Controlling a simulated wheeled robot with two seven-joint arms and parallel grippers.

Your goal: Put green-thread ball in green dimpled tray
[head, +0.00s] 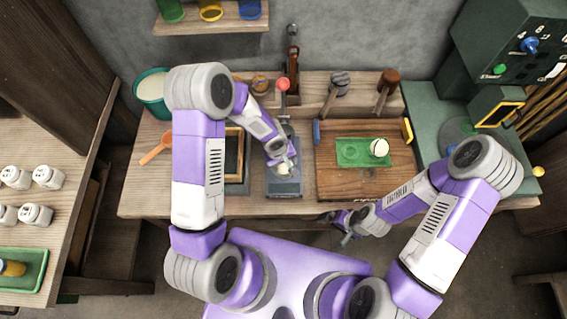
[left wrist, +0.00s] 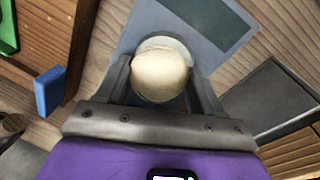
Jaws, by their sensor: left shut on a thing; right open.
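A cream ball (left wrist: 160,72) sits between the fingers of my left gripper (left wrist: 163,85) in the left wrist view; no green thread shows on it. In the head view my left gripper (head: 283,163) is shut on this ball (head: 282,168), over the blue-grey stand. A pale round rim shows behind the ball; I cannot tell whether they touch. The green dimpled tray (head: 348,158) lies on a brown board to the right, with another pale ball (head: 379,148) at its right end. My right gripper (head: 346,226) is open and empty near the table's front edge.
The blue-grey stand (head: 285,188) has a red-knobbed lever (head: 283,85). The brown board (head: 360,184) has a blue block (head: 316,131) and a yellow block (head: 407,130) at its sides. Mallets (head: 388,80) stand behind it. A dark framed slate (head: 233,155) lies left of the stand.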

